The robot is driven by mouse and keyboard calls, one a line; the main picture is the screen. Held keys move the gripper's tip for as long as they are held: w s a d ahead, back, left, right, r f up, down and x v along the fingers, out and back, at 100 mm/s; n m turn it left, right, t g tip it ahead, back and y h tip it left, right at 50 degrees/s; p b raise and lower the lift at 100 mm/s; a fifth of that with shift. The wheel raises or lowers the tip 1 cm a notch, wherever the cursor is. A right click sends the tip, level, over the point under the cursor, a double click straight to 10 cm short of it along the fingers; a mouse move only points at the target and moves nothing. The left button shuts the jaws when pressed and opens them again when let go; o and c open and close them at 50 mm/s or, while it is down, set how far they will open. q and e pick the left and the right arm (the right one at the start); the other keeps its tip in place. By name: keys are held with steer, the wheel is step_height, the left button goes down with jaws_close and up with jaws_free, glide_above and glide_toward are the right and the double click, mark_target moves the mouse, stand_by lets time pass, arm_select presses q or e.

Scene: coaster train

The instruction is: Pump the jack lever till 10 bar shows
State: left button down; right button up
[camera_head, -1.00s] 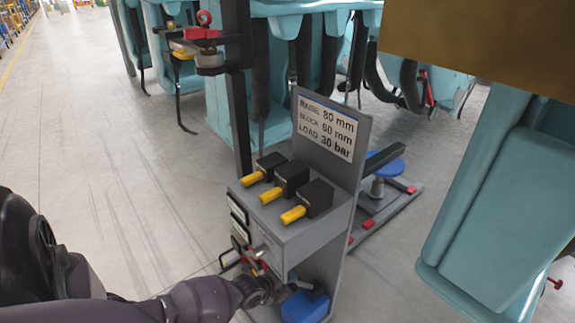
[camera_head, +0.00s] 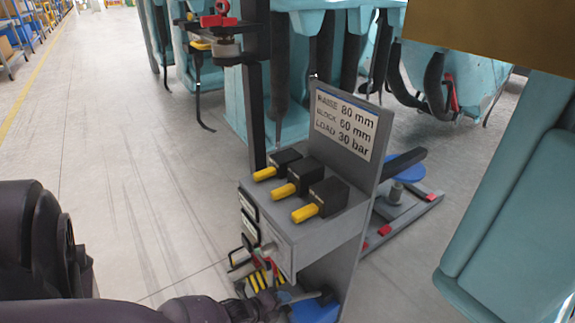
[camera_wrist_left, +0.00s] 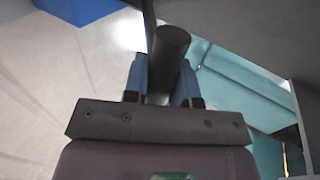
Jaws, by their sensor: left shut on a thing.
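The jack lever (camera_wrist_left: 171,42) shows in the left wrist view as a dark round bar. It lies between the two blue fingers of my left gripper (camera_wrist_left: 163,78), which is shut on it. In the head view my left gripper (camera_head: 314,298) is low in front of the grey stand (camera_head: 315,240), beside a blue part (camera_head: 318,312) at its foot. The lever cannot be made out clearly there. No readable pressure gauge shows in either view. My right gripper is not in view.
A sign plate (camera_head: 342,125) on the stand reads raise 80 mm, block 60 mm, load 30 bar. Black blocks with yellow handles (camera_head: 305,213) sit on top. Teal train seats (camera_head: 520,190) stand right and behind. The floor at left (camera_head: 120,170) is clear.

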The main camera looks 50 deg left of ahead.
arm_select(q)
steer(key=shift+w+r, duration=0.1)
steer(key=shift+w, duration=0.05)
steer(key=c, duration=0.8)
jaws_free()
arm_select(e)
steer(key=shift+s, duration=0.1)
arm_select(q)
steer(key=shift+s+r, duration=0.15)
steer(key=shift+s, duration=0.1)
steer(key=p+v, duration=0.3)
steer(key=v, duration=0.7)
steer(key=shift+p, duration=0.3)
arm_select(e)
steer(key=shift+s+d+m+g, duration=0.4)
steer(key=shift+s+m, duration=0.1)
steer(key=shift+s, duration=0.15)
arm_select(q)
steer(key=shift+s, duration=0.1)
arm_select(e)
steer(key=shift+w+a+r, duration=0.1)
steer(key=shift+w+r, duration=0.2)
